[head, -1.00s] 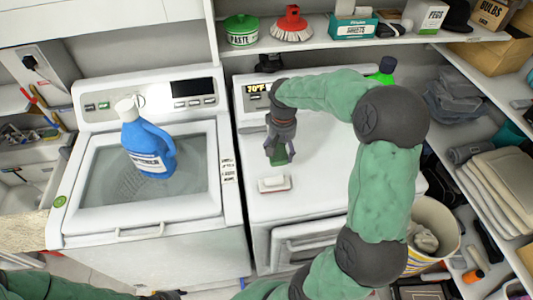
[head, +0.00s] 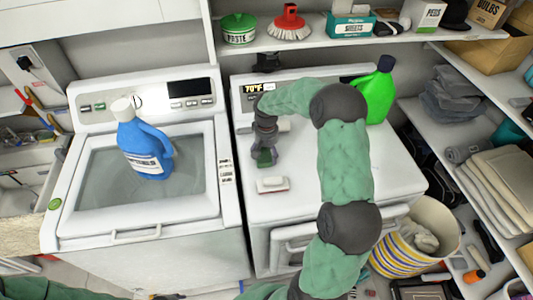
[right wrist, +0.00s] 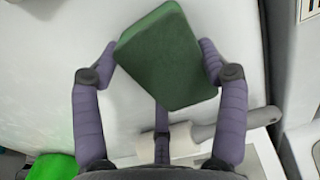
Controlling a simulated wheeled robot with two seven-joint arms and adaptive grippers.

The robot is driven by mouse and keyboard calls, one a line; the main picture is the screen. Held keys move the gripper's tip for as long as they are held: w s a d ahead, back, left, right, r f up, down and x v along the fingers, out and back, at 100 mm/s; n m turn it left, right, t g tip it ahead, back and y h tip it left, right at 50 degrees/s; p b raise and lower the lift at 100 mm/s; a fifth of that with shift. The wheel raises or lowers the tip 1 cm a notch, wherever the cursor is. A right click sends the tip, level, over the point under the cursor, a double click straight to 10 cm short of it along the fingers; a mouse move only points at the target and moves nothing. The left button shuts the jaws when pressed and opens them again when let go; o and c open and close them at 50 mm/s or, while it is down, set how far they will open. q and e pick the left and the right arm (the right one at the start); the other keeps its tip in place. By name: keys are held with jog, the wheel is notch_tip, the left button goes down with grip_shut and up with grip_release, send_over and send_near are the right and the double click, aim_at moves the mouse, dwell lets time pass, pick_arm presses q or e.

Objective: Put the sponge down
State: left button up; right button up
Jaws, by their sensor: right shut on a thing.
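My right gripper (head: 264,150) is shut on a green sponge (head: 265,158), above the left part of the top of the right-hand white machine (head: 325,190). In the right wrist view the sponge (right wrist: 167,58) sits tilted between the fingertips (right wrist: 163,60). I cannot tell whether it touches the machine top. A small white and red block (head: 272,184) lies just in front of the gripper. At the bottom edge of the head view, a dark piece that may be my left gripper (head: 168,296) is cut off, and its jaws cannot be read.
A green bottle (head: 378,95) stands at the machine's back right. A white roller with a grey handle (right wrist: 238,125) lies behind the sponge. A blue bottle (head: 143,145) stands on the left machine's lid. Shelves flank the right side. The machine top's right part is mostly clear.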

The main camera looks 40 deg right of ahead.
aim_at(267, 152)
jog(key=shift+f, duration=0.1)
jog(key=o, duration=1.3)
jog(key=shift+r, duration=0.2)
notch_tip(267, 152, up, 12)
jog(key=shift+p, duration=0.9)
